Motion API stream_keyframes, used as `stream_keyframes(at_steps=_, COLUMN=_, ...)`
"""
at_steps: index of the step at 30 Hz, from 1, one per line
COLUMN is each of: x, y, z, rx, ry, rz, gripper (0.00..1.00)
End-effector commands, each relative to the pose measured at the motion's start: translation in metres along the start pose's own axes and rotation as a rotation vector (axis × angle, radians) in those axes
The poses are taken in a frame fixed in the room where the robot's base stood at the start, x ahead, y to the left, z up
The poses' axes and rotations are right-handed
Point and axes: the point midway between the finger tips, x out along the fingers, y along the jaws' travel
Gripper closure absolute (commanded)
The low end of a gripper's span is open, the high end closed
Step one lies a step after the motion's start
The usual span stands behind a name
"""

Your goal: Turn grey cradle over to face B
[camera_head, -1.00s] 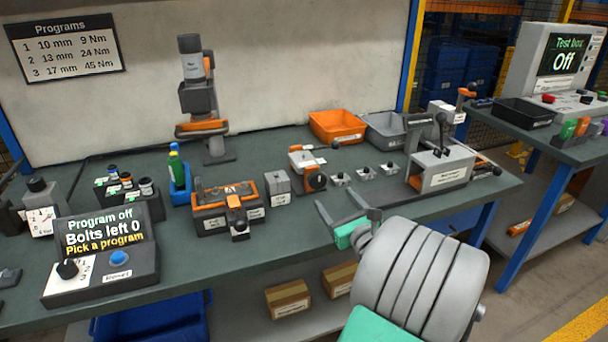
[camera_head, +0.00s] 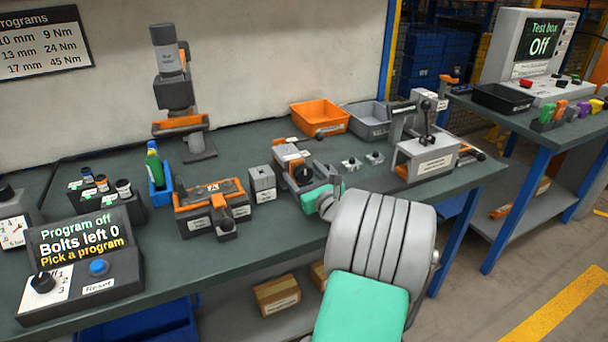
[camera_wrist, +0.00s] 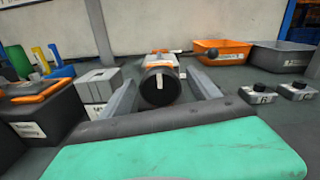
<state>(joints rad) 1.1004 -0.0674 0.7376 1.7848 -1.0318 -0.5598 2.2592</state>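A grey-and-orange unit (camera_head: 291,158) stands near the middle of the bench, with a black round knob (camera_wrist: 160,88) on its front. It seems to be the grey cradle, but I see no readable face letter on it. The knob carries a white line, near upright in the wrist view. My gripper (camera_head: 318,186) is open in front of the unit. In the wrist view its two grey fingers (camera_wrist: 160,80) stand apart, one either side of the knob. I cannot tell whether they touch it. In the head view the gripper partly hides the unit's front.
A grey block (camera_head: 262,184) and an orange-rimmed fixture (camera_head: 215,228) stand left of the unit. Small lettered blocks (camera_wrist: 258,96), an orange bin (camera_head: 320,116) and a grey press-like station (camera_head: 425,160) are on the right. The control box (camera_head: 80,285) reads "Program off".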

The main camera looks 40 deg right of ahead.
Motion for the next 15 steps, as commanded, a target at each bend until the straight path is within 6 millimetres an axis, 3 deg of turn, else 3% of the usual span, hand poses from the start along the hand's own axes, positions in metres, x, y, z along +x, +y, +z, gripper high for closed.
stream_keyframes(at_steps=15, x=-0.0004, y=0.0, z=-0.0001, rx=0.0, ry=0.0, rz=0.0, gripper=0.7)
